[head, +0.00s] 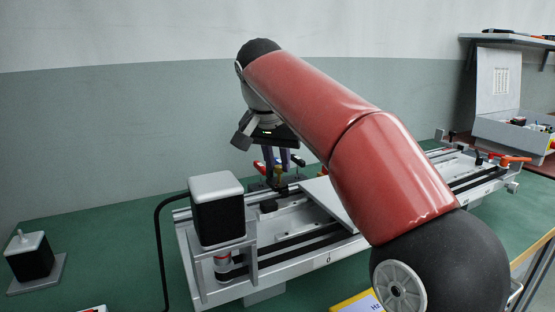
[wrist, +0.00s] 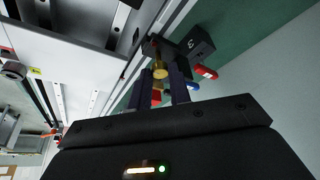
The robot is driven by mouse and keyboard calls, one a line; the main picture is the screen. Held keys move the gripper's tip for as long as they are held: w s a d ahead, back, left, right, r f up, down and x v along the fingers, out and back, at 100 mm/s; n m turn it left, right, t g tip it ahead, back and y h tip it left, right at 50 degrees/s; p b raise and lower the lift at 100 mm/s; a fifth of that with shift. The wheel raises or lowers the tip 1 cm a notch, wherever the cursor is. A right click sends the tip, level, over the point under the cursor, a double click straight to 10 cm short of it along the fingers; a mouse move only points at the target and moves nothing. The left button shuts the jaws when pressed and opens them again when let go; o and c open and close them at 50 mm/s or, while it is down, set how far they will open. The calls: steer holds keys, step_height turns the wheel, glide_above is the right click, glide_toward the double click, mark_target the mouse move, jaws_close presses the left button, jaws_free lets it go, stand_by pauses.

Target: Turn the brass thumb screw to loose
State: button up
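The brass thumb screw (wrist: 160,69) shows in the wrist view at the fingertips, in line with the gap between them. In the head view the screw (head: 278,173) is small, just under my gripper (head: 277,164). The two dark fingers of my gripper (wrist: 163,72) point down at it and stand apart, with a gap between them. I see no clear contact on the screw, and its lower part is hidden. The dark block (wrist: 190,44) marked with a letter stands beside the screw.
Red lever handles (wrist: 206,72) and a blue one (wrist: 192,85) sit close to my fingers. The gantry rail (head: 325,262) runs across the green bench. A black motor block (head: 217,210) stands at its left end. An open grey case (head: 497,85) is at the right.

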jaws_close()
steer(key=n, duration=0.1)
steer(key=n+y, duration=0.1)
steer(key=n, duration=0.1)
steer(key=n+y, duration=0.1)
steer(key=n, duration=0.1)
steer(key=shift+d, duration=0.3)
steer(key=n+y, duration=0.2)
steer(key=n, duration=0.2)
steer(key=shift+d+n, duration=0.15)
steer(key=shift+n, duration=0.25)
steer(key=n, duration=0.2)
steer(key=n+g+y, duration=0.1)
steer(key=shift+w+d+n, duration=0.15)
steer(key=shift+n, duration=0.25)
steer(key=n+g, duration=0.1)
steer(key=n, duration=0.1)
steer(key=n+y, duration=0.1)
steer(key=n, duration=0.2)
steer(key=shift+w+d+g, duration=0.1)
steer(key=shift+w+g, duration=0.1)
steer(key=shift+g, duration=0.2)
steer(key=n+g, duration=0.1)
steer(key=n, duration=0.1)
steer(key=n+g, duration=0.1)
steer(key=n, duration=0.2)
steer(key=shift+w, duration=0.2)
steer(key=shift+f+n, duration=0.1)
steer(key=shift+n, duration=0.2)
